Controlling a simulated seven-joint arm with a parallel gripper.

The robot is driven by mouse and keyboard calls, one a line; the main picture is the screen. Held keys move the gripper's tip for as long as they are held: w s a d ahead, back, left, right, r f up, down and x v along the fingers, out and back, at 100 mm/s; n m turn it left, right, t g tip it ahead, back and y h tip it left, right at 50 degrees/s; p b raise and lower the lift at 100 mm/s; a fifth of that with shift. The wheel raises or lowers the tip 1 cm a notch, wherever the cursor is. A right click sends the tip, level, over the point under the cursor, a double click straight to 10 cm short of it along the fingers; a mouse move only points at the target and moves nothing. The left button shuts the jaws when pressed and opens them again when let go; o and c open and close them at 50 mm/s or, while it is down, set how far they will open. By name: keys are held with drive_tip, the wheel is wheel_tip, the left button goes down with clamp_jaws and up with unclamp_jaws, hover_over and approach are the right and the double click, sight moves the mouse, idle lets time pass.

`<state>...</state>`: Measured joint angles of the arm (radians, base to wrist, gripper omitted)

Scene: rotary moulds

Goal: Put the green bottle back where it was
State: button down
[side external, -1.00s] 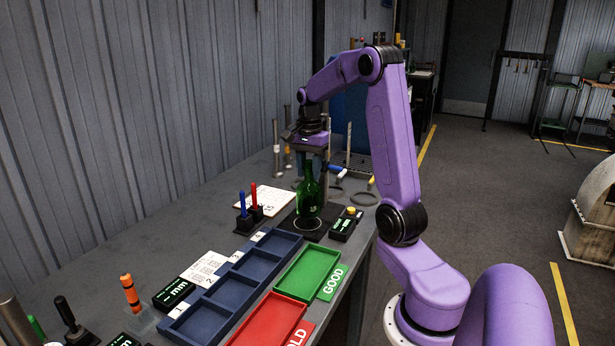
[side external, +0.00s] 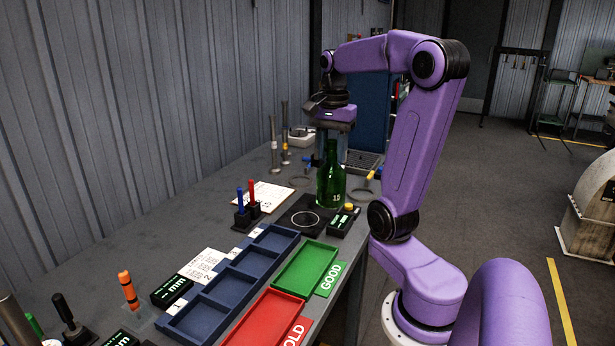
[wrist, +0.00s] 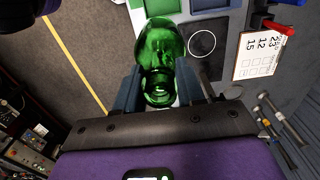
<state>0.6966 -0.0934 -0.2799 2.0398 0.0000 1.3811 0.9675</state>
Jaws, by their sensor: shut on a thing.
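The green bottle (side external: 331,185) hangs upright under my gripper (side external: 333,145) in the side view, marked with a small pale number. My gripper is shut on its neck. In the wrist view the bottle (wrist: 161,50) sits between the two fingers of my gripper (wrist: 160,92). A dark square pad (side external: 291,212) with a white ring (side external: 304,219) lies on the bench to the left of the bottle and is bare. The ring also shows in the wrist view (wrist: 201,43). Whether the bottle's base clears the bench I cannot tell.
A small black device with a yellow button (side external: 343,219) stands close by the bottle. The green GOOD tray (side external: 308,269), red tray (side external: 265,318) and blue compartment tray (side external: 232,285) lie nearer the camera. A pen stand (side external: 246,216), white card (side external: 270,196) and upright metal gauges (side external: 284,135) stand left and behind.

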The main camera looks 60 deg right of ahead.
drive_tip(key=a+n, duration=0.9)
drive_tip(key=a, duration=0.8)
drive_tip(key=w+d+f, duration=0.1)
drive_tip(key=w+f, duration=1.2)
drive_tip(key=shift+d+f, duration=0.15)
drive_tip(key=shift+f, duration=0.2)
drive_tip(key=c, duration=0.7)
unclamp_jaws()
